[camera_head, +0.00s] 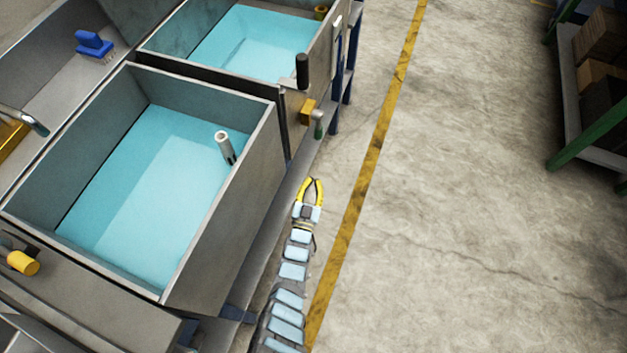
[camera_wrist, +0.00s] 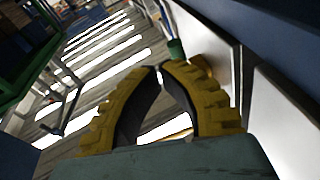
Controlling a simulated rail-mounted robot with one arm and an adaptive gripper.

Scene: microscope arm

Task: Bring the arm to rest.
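My arm, with pale blue segments, hangs along the outer side of the near basin in the head view. My gripper (camera_head: 311,181) is at its upper end, with yellow fingers, beside the basin and over the floor. In the wrist view the ribbed yellow fingers of my gripper (camera_wrist: 160,69) curve inward and their tips come together. I see nothing between them. The gripper appears apart from the basin wall.
A green-handled part (camera_head: 318,125) and a black handle (camera_head: 302,70) stick out above my gripper. Open floor (camera_head: 460,200) lies right; a shelf (camera_head: 590,145) stands far right.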

